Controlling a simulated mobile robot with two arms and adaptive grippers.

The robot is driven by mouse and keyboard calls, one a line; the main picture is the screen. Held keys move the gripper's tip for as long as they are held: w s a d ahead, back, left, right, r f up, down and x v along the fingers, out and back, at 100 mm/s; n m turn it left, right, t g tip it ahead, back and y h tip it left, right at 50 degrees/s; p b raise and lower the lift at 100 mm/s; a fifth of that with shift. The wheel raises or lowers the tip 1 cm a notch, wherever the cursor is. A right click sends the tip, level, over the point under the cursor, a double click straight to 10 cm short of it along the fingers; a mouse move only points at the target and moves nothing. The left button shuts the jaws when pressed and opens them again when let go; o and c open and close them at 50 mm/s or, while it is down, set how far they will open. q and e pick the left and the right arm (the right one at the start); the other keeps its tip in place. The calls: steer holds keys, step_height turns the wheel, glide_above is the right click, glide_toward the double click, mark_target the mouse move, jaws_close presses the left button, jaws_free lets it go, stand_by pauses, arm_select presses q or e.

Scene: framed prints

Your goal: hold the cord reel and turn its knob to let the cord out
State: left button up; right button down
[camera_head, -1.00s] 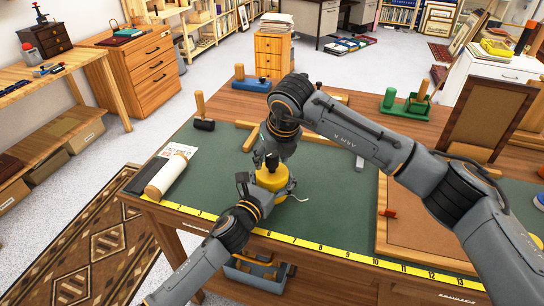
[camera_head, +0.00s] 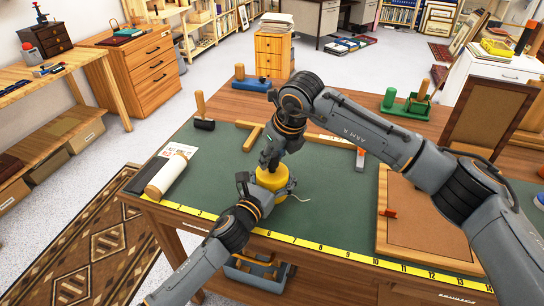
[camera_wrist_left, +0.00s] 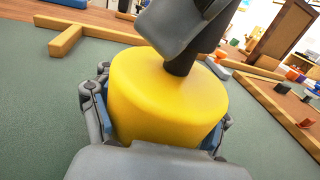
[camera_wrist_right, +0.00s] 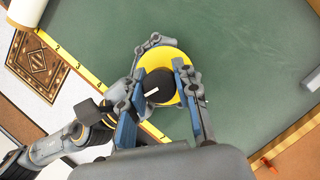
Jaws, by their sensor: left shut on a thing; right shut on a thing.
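The yellow cord reel (camera_head: 274,180) stands upright on the green mat near the table's front edge. My left gripper (camera_wrist_left: 165,108) is shut around its sides, with a finger on each side in the left wrist view. The reel's black knob (camera_wrist_right: 157,88) sits on top and carries a short white mark. My right gripper (camera_wrist_right: 160,74) comes down from above and is shut on the knob, its fingers on either side. In the head view the right gripper (camera_head: 268,160) hides the knob. A short length of pale cord (camera_head: 301,198) lies on the mat to the reel's right.
A paper roll (camera_head: 166,176) lies left of the reel. A mallet (camera_head: 202,112) and wooden strips (camera_head: 253,136) lie behind. A framed board (camera_head: 430,225) lies on the right. A yellow measuring strip (camera_head: 340,253) runs along the front edge.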

steer(key=n, duration=0.2)
steer(key=n+g+y, duration=0.1)
steer(key=n, duration=0.2)
steer(key=shift+w+n+g, duration=0.1)
steer(key=shift+n+g, duration=0.2)
steer(key=n+g, duration=0.1)
steer(key=n, duration=0.3)
steer(key=shift+g+y, duration=0.3)
steer(key=shift+g, duration=0.1)
steer(key=n+g, duration=0.1)
steer(key=n, duration=0.2)
steer(key=n+g, duration=0.1)
steer(key=n, duration=0.1)
steer(key=shift+n, duration=0.4)
steer(key=shift+d+n+g+h, duration=0.1)
steer(key=shift+n+g+h, duration=0.5)
steer(key=shift+n, duration=1.3)
steer(key=c, duration=1.1)
jaws_free()
steer(key=shift+c, duration=0.2)
steer(key=shift+o, duration=0.8)
